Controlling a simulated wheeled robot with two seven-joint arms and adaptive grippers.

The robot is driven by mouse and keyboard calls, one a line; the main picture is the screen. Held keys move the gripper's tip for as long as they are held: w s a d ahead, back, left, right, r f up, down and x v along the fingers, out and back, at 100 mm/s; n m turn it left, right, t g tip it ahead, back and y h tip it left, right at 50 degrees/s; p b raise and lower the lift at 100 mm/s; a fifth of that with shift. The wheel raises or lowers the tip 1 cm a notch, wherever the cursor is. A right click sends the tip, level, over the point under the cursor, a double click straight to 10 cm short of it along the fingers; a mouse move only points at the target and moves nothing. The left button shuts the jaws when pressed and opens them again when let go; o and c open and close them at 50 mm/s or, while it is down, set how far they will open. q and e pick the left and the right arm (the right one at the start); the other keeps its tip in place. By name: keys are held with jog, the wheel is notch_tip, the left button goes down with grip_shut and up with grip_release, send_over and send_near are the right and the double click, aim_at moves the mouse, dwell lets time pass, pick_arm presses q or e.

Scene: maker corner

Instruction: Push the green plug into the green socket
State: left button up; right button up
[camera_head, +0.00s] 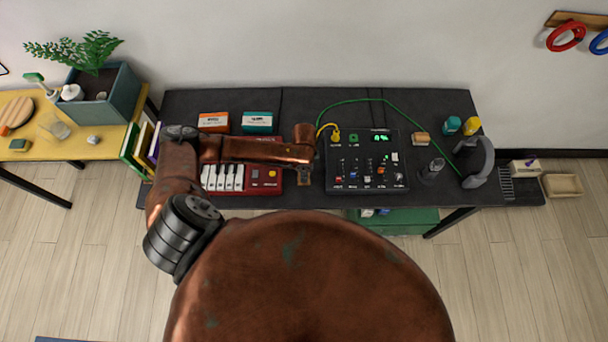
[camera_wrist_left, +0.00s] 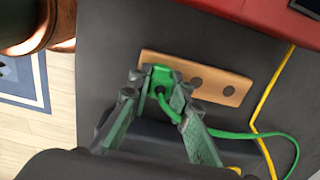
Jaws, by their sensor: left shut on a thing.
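The green plug (camera_wrist_left: 160,76) is between the fingertips of my left gripper (camera_wrist_left: 155,86) in the left wrist view. It is over the left end of a wooden plug holder (camera_wrist_left: 228,86) with empty holes beside it. I cannot tell whether its tip is in a hole. Its green cable (camera_wrist_left: 250,136) trails right. In the head view my wrist hides the left gripper and the plug. The green socket (camera_head: 354,138) is on the top part of the black mixer (camera_head: 340,205), right of a yellow plug (camera_head: 335,136). My right gripper is not in view.
The red keyboard (camera_head: 268,188) lies left of the mixer. A yellow cable (camera_wrist_left: 263,110) runs beside the holder. The green cable (camera_head: 345,101) arches behind the mixer toward the headphones (camera_head: 484,165). Orange (camera_head: 213,122) and teal (camera_head: 257,122) boxes stand at the back.

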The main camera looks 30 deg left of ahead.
pick_arm(q)
grip_shut()
jog(key=shift+r, duration=0.1)
jog(key=shift+r, duration=0.55)
jog(key=s+d+r, duration=0.3)
jog(key=d+r, duration=0.8)
jog(key=d, duration=0.2)
jog(key=shift+s+d+r+p, duration=0.15)
jog(key=shift+d+r+p, duration=0.15)
jog(key=shift+r, duration=0.05)
